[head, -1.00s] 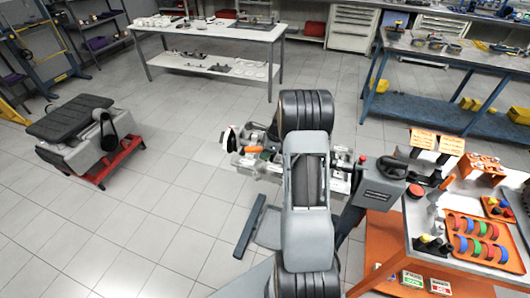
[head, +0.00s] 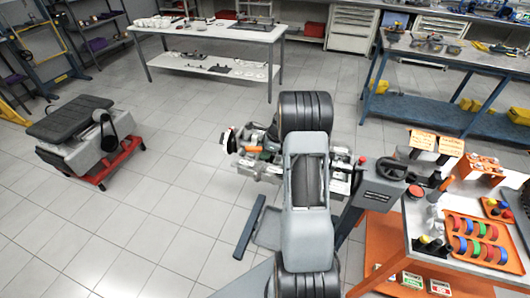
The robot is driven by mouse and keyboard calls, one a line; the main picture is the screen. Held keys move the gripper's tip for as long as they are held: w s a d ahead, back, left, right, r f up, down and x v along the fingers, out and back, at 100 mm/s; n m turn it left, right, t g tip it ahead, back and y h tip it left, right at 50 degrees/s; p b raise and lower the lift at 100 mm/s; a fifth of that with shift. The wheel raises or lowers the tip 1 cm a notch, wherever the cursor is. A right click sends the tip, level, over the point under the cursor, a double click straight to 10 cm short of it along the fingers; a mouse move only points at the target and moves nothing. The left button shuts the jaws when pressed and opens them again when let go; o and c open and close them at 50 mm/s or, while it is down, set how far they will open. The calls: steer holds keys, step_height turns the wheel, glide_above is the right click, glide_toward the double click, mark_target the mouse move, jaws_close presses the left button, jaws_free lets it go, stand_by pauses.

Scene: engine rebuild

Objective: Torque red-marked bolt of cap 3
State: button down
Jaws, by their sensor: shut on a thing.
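The engine block (head: 262,168) is held on a stand in the middle of the head view, with metal parts showing on both sides of my arm. My arm crosses in front of it and hides its middle. The bearing caps, cap 3 and its red-marked bolt cannot be made out. My gripper is hidden behind my own arm, so what it holds does not show. An orange part (head: 252,150) shows at the block's left end, beside a white and dark round part (head: 228,140).
An orange-framed workbench (head: 405,238) stands close on the right, with an orange tray (head: 497,257) of coloured rings. A blue-legged bench (head: 425,110) is behind it. A white table (head: 210,30) stands at the back. A grey unit on a red base (head: 120,165) stands left.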

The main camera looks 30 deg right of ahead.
steer(key=shift+w+d+m+t+h+p, duration=0.5)
steer(key=shift+w+d+m+p, duration=0.75)
steer(key=shift+w+d+m, duration=0.55)
stand_by(6.2)
